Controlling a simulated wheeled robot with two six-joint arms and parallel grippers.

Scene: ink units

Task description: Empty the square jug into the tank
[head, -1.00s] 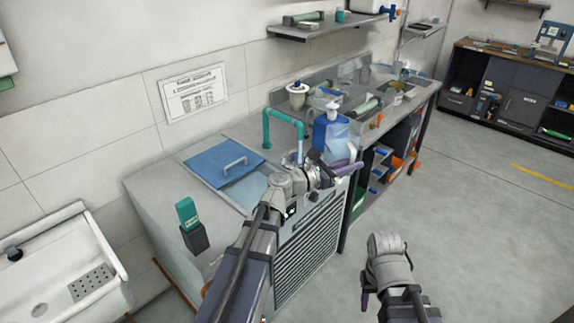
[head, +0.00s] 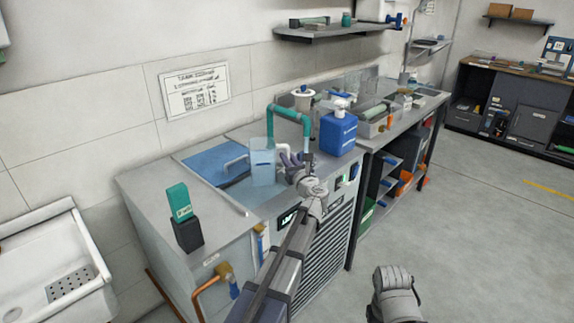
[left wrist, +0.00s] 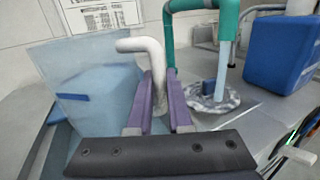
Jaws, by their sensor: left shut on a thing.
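The square jug (head: 262,166) is pale blue and see-through. In the head view it is over the tank (head: 262,203) opening, beside the blue lid (head: 205,164), and looks about upright. My left gripper (head: 288,160) is shut on its white handle, to the right of the body. In the left wrist view the purple fingers (left wrist: 157,108) close around the handle (left wrist: 145,48), and the jug body (left wrist: 98,100) leans somewhat. I cannot tell how much liquid is in it. My right gripper (head: 394,285) hangs over the floor; its fingers are unclear.
A teal pipe (head: 290,110) arches behind the jug; a pale blue column below its spout meets a rippled whitish patch (left wrist: 214,100). A blue dispenser bottle (head: 338,132) stands to the right. A teal-and-black block (head: 183,215) stands front left. A white sink (head: 50,255) is at left.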

